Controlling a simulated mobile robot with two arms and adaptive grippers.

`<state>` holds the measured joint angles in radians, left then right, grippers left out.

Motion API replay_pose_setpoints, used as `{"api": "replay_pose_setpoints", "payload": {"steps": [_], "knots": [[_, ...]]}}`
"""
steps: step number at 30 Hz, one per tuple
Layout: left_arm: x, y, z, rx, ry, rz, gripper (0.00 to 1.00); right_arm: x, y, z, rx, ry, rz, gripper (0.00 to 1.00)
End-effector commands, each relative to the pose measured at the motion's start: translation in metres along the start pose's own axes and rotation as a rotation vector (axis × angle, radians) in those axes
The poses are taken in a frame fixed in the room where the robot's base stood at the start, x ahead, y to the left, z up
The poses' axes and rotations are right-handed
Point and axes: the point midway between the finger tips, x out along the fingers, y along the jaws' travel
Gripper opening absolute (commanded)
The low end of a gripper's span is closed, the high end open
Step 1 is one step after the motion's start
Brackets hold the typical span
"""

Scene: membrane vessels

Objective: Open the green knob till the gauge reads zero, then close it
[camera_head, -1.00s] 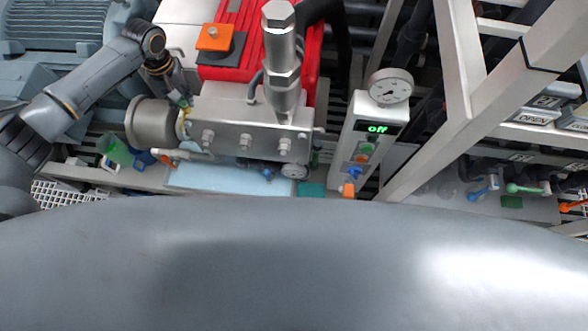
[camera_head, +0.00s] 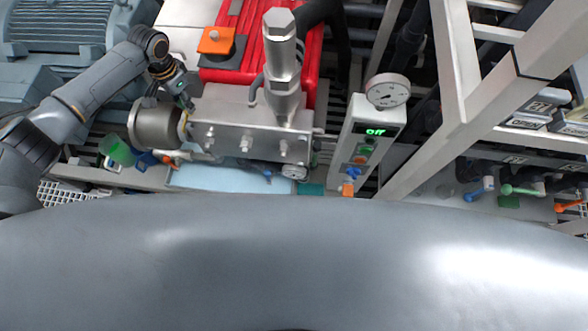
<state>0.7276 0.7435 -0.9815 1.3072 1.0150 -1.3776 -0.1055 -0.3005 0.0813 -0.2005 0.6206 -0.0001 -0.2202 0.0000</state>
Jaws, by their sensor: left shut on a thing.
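My left gripper (camera_head: 186,100) reaches in from the left to the near-left end of a steel block (camera_head: 240,120). It is shut on a small green part at its fingertips, which appears to be the green knob; the fingers mostly hide it. A small round gauge (camera_head: 294,172) sits at the block's lower right corner. A larger white dial gauge (camera_head: 388,91) stands on top of a white control post (camera_head: 355,140). Neither needle reading can be made out. My right gripper is not in view.
The post has a display reading "OFF" and several coloured controls. A steel cylinder (camera_head: 155,126) adjoins the block's left end. An upright fitting (camera_head: 281,60) stands above the block. Red machinery (camera_head: 250,55) lies behind. Blue, green and orange handles are at far right.

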Motion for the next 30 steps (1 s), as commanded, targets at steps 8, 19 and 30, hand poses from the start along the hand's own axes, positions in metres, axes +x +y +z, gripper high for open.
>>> {"api": "replay_pose_setpoints", "payload": {"steps": [8, 19, 30], "knots": [[0.0004, 0.0002, 0.0002, 0.287, 0.0, 0.0, 0.0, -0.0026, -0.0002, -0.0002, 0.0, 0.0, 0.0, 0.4], [0.0008, 0.0003, 0.0004, 0.611, -0.001, 0.001, 0.0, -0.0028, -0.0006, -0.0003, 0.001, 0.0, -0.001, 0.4], [0.0007, 0.0005, 0.0004, 0.669, -0.001, 0.001, 0.43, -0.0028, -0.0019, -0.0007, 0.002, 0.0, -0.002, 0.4]]}}
